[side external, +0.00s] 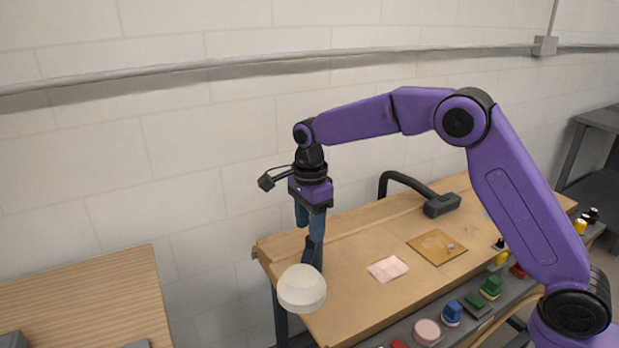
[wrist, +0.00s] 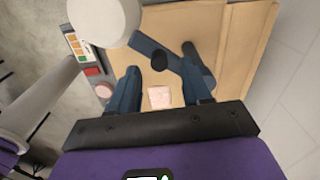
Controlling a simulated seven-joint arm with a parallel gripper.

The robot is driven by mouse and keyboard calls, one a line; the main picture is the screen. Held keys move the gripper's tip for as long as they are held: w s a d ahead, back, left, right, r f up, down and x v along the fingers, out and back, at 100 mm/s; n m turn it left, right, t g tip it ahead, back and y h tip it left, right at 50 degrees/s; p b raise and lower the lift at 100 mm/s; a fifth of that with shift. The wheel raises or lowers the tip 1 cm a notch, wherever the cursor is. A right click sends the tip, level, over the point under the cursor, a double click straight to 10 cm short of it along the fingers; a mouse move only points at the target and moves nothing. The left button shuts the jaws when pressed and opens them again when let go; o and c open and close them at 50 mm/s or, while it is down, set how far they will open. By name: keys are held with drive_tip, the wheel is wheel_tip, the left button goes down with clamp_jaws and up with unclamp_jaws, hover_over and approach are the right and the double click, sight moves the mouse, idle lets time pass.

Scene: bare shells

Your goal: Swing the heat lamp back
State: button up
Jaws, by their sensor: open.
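The heat lamp appears to be the white rounded shade (side external: 301,288) with a dark arm (side external: 312,254) behind it, over the table's near-left corner. In the wrist view the shade (wrist: 103,20) is at the top left, and a dark blue-grey bar (wrist: 170,58) with a black knob (wrist: 159,61) runs from it to the right. My gripper (side external: 313,232) points down just above and behind the shade. In the wrist view my gripper (wrist: 160,88) has its fingers spread, with nothing clearly held between them. Whether a finger touches the lamp arm I cannot tell.
The wooden table (side external: 345,295) carries a pink sheet (side external: 388,269), a square brown board (side external: 437,247) and a black bent tube with a dark block (side external: 442,205). A front ledge holds coloured blocks (side external: 452,311). Another wooden surface (side external: 90,300) stands left across a gap.

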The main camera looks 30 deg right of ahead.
wheel_tip(320, 180, up, 15)
drive_tip(key=shift+f, duration=0.15)
idle(0.7)
drive_tip(key=s+d+f+n, duration=0.4)
drive_tip(key=s+n, duration=0.6)
drive_tip(key=s, duration=0.3)
drive_tip(key=s+d+f+n, duration=0.4)
drive_tip(key=s+d+n, duration=0.3)
drive_tip(key=s+n, duration=0.3)
drive_tip(key=s+d+f+n, duration=0.4)
drive_tip(key=s+n, duration=0.5)
drive_tip(key=s, duration=0.6)
drive_tip(key=shift+s+d+f+n, duration=0.2)
drive_tip(key=shift+s+d+n, duration=0.2)
drive_tip(key=shift+d, duration=0.75)
